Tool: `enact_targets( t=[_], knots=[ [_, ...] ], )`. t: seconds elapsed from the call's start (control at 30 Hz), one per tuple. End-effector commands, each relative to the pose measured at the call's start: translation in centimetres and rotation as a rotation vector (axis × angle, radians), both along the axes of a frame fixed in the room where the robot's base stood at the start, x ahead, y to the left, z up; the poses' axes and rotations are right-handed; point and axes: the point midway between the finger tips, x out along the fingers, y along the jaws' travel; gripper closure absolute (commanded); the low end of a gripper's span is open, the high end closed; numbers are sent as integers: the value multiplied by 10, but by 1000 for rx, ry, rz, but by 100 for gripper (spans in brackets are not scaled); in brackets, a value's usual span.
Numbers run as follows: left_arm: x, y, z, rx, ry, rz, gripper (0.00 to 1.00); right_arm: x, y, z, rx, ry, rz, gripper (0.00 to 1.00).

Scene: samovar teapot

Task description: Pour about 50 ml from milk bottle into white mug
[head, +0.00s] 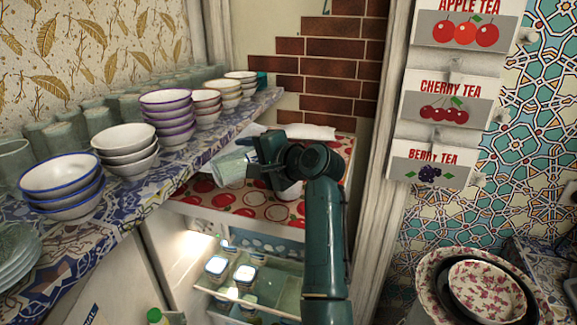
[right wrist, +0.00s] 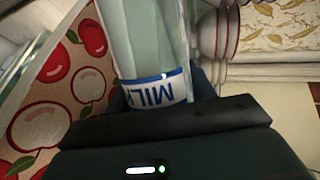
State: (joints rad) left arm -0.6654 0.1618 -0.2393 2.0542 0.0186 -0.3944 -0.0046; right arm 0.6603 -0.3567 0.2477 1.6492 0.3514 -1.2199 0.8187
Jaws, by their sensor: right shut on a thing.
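My right gripper (head: 258,165) is above the red-and-white cherry-print surface (head: 222,199) in the head view. It is shut on the milk bottle (right wrist: 155,40), a pale glass bottle with a white label and blue "MILK" lettering in the right wrist view. The pale bottle (head: 230,169) sticks out left of the gripper in the head view, tilted well over. A small white thing (head: 292,191) shows under my gripper, mostly hidden; I cannot tell if it is the white mug. Whether milk is flowing cannot be seen. My left gripper is not in view.
A patterned shelf at left holds stacked bowls (head: 165,112) and several grey-green cups (head: 64,137), close to my gripper. An open refrigerator (head: 195,250) with small jars is below. A white post (head: 385,150) stands at right, and floral bowls (head: 487,290) are at lower right.

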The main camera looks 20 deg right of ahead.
Motion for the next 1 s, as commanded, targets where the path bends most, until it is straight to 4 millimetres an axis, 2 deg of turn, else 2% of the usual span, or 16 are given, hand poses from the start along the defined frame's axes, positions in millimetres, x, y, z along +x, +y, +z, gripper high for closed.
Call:
enact_targets(
  t=[1.0],
  knots=[
    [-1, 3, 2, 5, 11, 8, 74, 0, 0, 4, 36, 7, 0, 79]
  ],
)
